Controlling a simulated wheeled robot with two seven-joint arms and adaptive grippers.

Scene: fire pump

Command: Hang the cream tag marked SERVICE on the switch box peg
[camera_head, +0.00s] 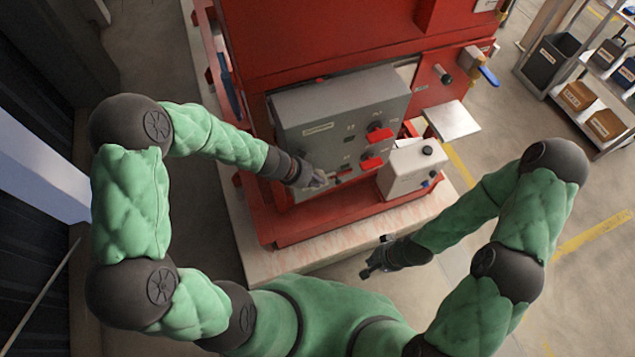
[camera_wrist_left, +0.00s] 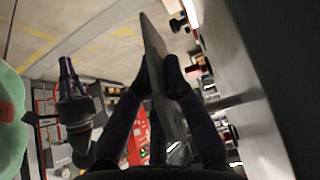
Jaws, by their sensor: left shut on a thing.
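My left gripper (camera_head: 318,181) is at the lower part of the grey switch box (camera_head: 308,105), close to its front face. In the left wrist view its two fingers (camera_wrist_left: 158,84) are shut on a thin flat tag (camera_wrist_left: 154,55), seen nearly edge-on and in shade. Its lettering cannot be read. The switch box face (camera_wrist_left: 235,70) runs along the right of that view, apart from the tag. I cannot make out the peg clearly. My right gripper (camera_head: 376,257) looks open and empty, low in front of the pump base.
Red switch handles (camera_head: 380,134) stick out from the box. A white box (camera_head: 415,167) stands just right of it, and a pale shelf plate (camera_head: 452,120) is beyond. A rack with bins (camera_head: 590,100) is at the far right. The floor in front is clear.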

